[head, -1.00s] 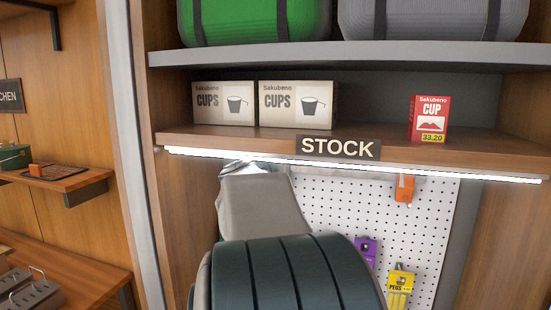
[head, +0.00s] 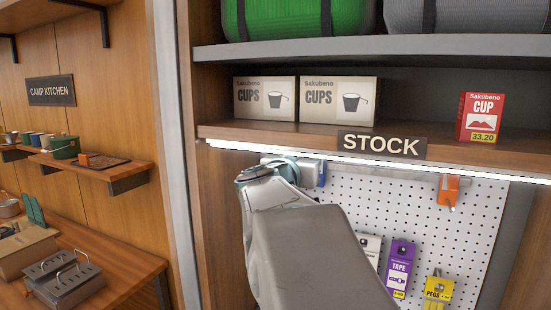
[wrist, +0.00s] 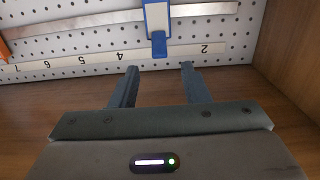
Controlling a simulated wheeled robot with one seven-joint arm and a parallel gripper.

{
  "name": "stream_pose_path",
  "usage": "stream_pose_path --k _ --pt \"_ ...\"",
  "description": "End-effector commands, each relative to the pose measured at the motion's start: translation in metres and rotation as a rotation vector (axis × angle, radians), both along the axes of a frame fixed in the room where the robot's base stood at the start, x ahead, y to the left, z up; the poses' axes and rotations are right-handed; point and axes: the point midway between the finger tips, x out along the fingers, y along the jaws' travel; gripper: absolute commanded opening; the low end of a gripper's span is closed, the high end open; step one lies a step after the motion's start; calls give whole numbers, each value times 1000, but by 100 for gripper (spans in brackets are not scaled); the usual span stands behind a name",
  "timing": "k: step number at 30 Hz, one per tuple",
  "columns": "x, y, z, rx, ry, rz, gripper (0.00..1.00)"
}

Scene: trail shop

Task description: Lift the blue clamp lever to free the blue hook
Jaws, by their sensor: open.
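The blue clamp lever (wrist: 158,45) shows in the wrist view as a blue tab at the lower end of a white-faced blue body, which appears to be the blue hook (wrist: 156,18). This body sits across a metal rail on the white pegboard. A blue part of it (head: 322,175) shows in the head view under the shelf, beside my arm. My gripper (wrist: 157,78) is open and empty. Its two fingers point toward the lever, one on each side in the picture, with the tab just beyond the fingertips. I see no contact. My arm hides the fingers in the head view.
A lit shelf edge with a STOCK sign (head: 381,145) lies close above my arm. An orange hook (head: 448,190) hangs to the right. Tape (head: 400,268) and pegs (head: 437,288) packs hang below. A wooden side wall (wrist: 292,55) is close in the wrist view.

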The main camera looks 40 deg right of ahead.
Motion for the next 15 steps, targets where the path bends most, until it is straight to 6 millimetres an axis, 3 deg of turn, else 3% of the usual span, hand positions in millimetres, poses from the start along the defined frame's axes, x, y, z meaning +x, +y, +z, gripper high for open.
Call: stream_pose_path --k 6,15 --pt "-18 35 1 0 -1 2 42" --pt "-27 52 1 1 0 0 42"
